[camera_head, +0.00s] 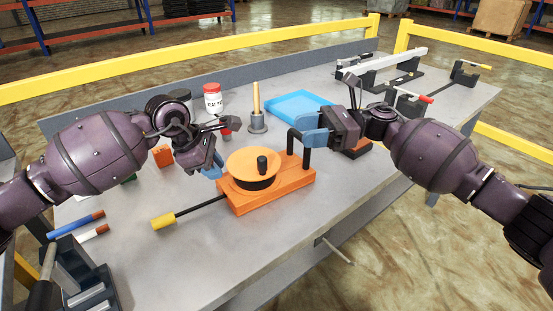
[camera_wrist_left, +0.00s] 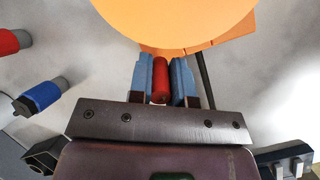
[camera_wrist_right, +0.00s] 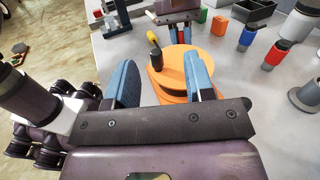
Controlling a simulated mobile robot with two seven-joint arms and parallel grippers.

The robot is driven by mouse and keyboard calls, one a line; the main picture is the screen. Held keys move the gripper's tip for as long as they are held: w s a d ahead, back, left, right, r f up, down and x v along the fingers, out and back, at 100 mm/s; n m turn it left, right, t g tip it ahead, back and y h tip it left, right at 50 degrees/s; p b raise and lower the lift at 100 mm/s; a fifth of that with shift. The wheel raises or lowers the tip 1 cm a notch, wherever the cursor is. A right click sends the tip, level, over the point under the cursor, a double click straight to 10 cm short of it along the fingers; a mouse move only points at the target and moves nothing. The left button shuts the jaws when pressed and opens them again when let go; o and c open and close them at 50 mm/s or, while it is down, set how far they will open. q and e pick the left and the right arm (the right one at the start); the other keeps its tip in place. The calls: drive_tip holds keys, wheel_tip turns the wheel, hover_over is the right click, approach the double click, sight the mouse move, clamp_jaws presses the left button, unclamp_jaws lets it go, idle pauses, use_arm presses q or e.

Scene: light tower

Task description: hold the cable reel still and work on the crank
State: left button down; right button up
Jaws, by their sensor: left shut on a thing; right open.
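The cable reel is an orange disc (camera_head: 252,161) over a dark drum on an orange base (camera_head: 270,194). A black knob (camera_head: 262,165) stands on the disc. A black rod with a yellow grip (camera_head: 163,221) reaches out left from the base; I cannot tell which part is the crank. My left gripper (camera_head: 212,173) is at the reel's left side, shut on a red grip (camera_wrist_left: 160,82) close to the disc's edge. My right gripper (camera_head: 315,130) is open and empty at the reel's right, beside a black bent bar (camera_head: 293,141). Its fingers (camera_wrist_right: 160,62) face the reel.
Behind the reel are a blue tray (camera_head: 298,104), a grey holder with a wooden stick (camera_head: 257,112) and a white jar with a red lid (camera_head: 212,98). Blue and red-tipped handles (camera_head: 85,223) lie front left. Clamps (camera_head: 408,100) stand at the back right.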

sight(262, 158)
drive_tip(key=s+a+r+n+g+h, duration=0.1)
drive_tip(key=s+a+r+n+h, duration=0.3)
drive_tip(key=a+r+h, duration=0.75)
drive_tip(key=f+m+t+h, duration=0.1)
drive_tip(key=f+m+h, duration=0.1)
drive_tip(key=f+m, duration=0.3)
drive_tip(key=d+f+m+t+h, duration=0.1)
drive_tip(key=f+m+t+h, duration=0.1)
drive_tip(key=f+m, duration=0.4)
drive_tip(key=f+m+t+h, duration=0.1)
drive_tip(key=f+m+h, duration=0.1)
drive_tip(key=f+m, duration=0.4)
drive_tip(key=shift+w+d+m, duration=0.2)
drive_tip(key=shift+m, duration=0.55)
drive_tip(key=shift+w+d+m, duration=0.2)
drive_tip(key=shift+m, duration=0.55)
